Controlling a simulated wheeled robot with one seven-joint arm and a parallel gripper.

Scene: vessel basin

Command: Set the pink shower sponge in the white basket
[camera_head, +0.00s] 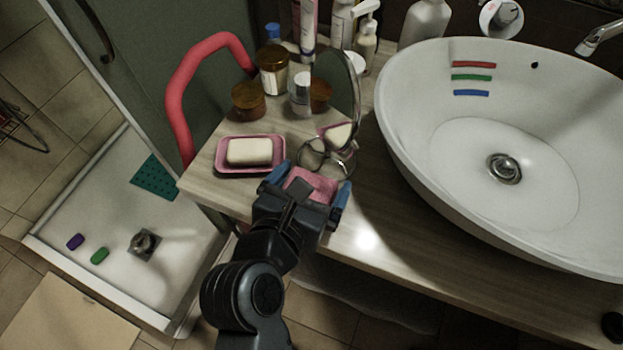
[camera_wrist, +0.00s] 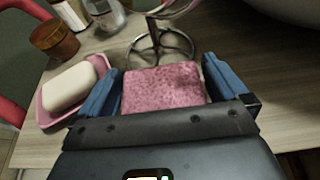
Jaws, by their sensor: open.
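The pink shower sponge (camera_head: 312,182) lies on the wooden counter near its front edge, just in front of a round mirror's wire stand. In the wrist view the sponge (camera_wrist: 162,84) is a speckled pink block between the two blue fingers. My gripper (camera_head: 309,187) is open around it, one finger on each side; in the wrist view my gripper (camera_wrist: 162,72) shows a narrow gap beside the sponge. The sponge's near end is hidden by the gripper body. I cannot make out a white basket clearly in either view.
A pink dish (camera_head: 222,168) with a white soap bar (camera_head: 250,152) sits just left of the gripper. The mirror (camera_head: 336,85) stands close beyond it. Jars and bottles crowd the back. The white sink (camera_head: 420,165) is at right; a pale shape (camera_head: 370,292) shows under the counter.

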